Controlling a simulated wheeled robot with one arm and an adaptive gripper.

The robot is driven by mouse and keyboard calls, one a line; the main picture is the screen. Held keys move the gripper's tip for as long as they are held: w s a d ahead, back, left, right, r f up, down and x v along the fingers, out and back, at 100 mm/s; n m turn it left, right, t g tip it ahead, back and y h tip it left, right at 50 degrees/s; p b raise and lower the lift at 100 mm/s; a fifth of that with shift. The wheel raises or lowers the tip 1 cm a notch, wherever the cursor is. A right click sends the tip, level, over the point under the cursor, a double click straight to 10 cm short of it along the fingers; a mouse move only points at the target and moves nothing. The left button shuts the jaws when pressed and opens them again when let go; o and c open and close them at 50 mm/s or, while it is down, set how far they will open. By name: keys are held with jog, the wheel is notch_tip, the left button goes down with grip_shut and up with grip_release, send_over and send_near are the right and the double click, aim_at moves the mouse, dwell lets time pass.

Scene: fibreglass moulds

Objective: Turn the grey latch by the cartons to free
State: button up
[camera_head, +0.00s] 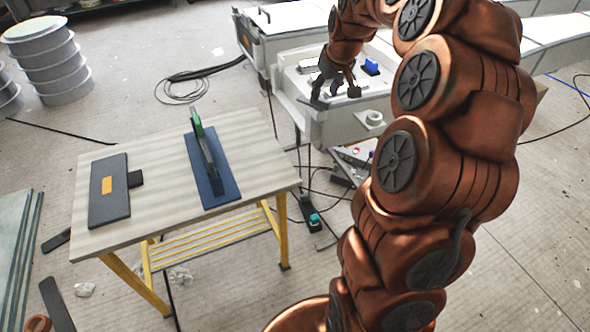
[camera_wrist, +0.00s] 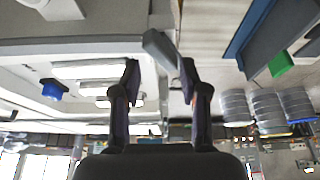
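My gripper (camera_head: 335,96) is over the near left edge of a white mould box in the head view. In the wrist view my gripper (camera_wrist: 160,68) has its two dark fingers apart. A grey latch (camera_wrist: 158,46) shows at the fingertips, slanting between them and closer to the right finger. I cannot tell whether they touch. White carton-like blocks (camera_wrist: 92,70) lie in the mould, left of the fingers in the wrist view.
A pale wooden table (camera_head: 150,195) with yellow legs stands left. It bears a blue plate (camera_head: 228,187) with an upright green-topped part and a dark panel (camera_head: 108,205). Black cables (camera_head: 185,92) lie on the floor.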

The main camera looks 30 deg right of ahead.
jog(key=a+v, duration=0.1)
jog(key=v, duration=0.4)
jog(key=s+a+f+n+g+p, duration=0.1)
jog(key=s+a+f+g+p, duration=0.1)
jog(key=s+a, duration=1.8)
jog(key=shift+f+n+g+y+p, duration=0.2)
jog(key=shift+n+g+y+p, duration=0.15)
jog(key=shift+g+p, duration=0.55)
jog(key=shift+s+a, duration=0.1)
jog(key=shift+c, duration=0.3)
